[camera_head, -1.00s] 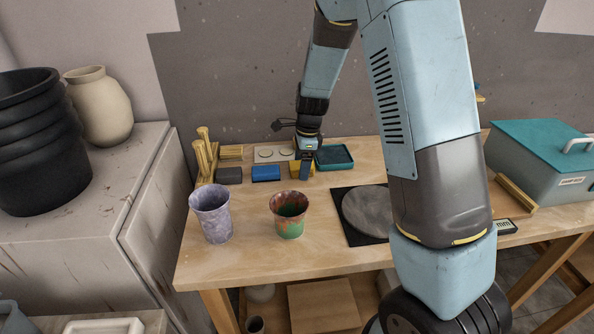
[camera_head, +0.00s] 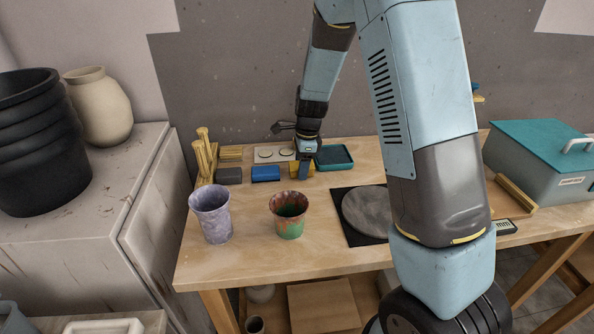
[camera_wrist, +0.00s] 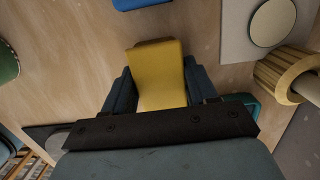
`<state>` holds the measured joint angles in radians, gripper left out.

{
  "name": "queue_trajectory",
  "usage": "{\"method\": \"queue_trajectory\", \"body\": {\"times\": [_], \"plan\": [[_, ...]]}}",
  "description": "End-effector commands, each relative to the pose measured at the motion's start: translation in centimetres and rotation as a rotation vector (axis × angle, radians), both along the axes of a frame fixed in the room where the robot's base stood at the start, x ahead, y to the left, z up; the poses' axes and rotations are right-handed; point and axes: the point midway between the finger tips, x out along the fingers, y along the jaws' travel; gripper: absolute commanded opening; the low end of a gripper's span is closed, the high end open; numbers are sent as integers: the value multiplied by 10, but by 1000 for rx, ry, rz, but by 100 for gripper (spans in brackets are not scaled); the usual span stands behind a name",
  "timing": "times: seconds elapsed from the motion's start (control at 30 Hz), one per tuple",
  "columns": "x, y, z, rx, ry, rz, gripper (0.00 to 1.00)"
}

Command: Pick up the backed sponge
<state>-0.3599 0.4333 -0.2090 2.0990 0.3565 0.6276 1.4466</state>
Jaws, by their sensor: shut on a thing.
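The backed sponge (camera_wrist: 157,68) is a yellow block with a darker, brownish strip along its far edge in the wrist view. It lies between the two dark fingers of my gripper (camera_wrist: 160,88), which are shut on its sides. In the head view my gripper (camera_head: 304,168) points down at the back of the wooden table, and only a little of the yellow sponge (camera_head: 293,169) shows around the fingers. I cannot tell whether the sponge touches the table.
A blue block (camera_head: 265,174) and a dark grey block (camera_head: 229,175) lie left of my gripper. A teal tray (camera_head: 334,166) is close on its right. A purple cup (camera_head: 212,220) and a green-brown cup (camera_head: 289,222) stand nearer the front.

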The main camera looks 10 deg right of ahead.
Motion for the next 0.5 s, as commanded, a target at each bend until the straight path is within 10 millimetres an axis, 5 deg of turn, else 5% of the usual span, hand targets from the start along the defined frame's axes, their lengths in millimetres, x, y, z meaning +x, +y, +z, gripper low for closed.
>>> {"method": "queue_trajectory", "body": {"times": [0.27,0.5], "plan": [[0,0,7,1,-1,1,28],[-5,-8,43,1,-3,-1,28]]}}
